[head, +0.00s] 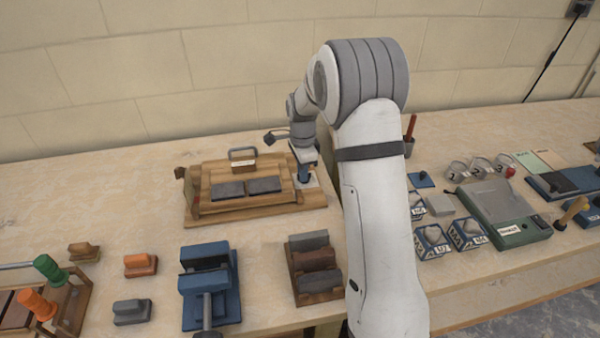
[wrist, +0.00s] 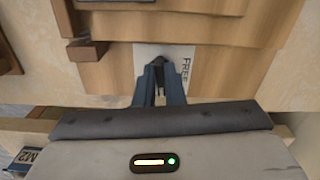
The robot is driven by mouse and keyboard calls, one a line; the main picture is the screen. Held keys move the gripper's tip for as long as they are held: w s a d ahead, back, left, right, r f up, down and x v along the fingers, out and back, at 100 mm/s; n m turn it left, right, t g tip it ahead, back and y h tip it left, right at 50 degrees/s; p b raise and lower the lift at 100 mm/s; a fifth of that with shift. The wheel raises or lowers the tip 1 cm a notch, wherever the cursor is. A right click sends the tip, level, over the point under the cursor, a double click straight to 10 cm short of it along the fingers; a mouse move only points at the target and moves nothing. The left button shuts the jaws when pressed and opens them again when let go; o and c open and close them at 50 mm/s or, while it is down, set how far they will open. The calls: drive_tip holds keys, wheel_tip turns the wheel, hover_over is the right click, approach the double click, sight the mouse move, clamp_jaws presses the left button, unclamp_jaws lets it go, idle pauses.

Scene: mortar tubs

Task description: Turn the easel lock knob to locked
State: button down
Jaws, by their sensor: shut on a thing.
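The wooden easel (head: 222,207) lies on the bench in the head view, with two dark slabs (head: 228,190) on it. My gripper (head: 304,178) is over the easel's right end. In the wrist view my gripper (wrist: 160,85) points at a pale plate (wrist: 178,52) with the printed word FREE beside the fingers. The blue fingers are shut on the dark lock knob (wrist: 157,66), which shows only in part between them. Any other marking on the plate is hidden, and the knob's exact angle cannot be told.
A blue vise (head: 210,282) and a wooden rack of blocks (head: 313,285) stand in front of the easel. A green-grey scale (head: 505,215) and several numbered blue holders (head: 432,242) lie to the right. My arm hides part of the bench. The bench left of the easel is clear.

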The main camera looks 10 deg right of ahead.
drive_tip(key=shift+m, duration=0.6)
drive_tip(key=shift+w+r, duration=0.1)
drive_tip(key=c, duration=1.5)
unclamp_jaws()
wheel_tip(320, 180, up, 7)
drive_tip(key=shift+r+b, duration=0.15)
drive_tip(key=shift+b, duration=0.15)
drive_tip(key=shift+r, duration=0.2)
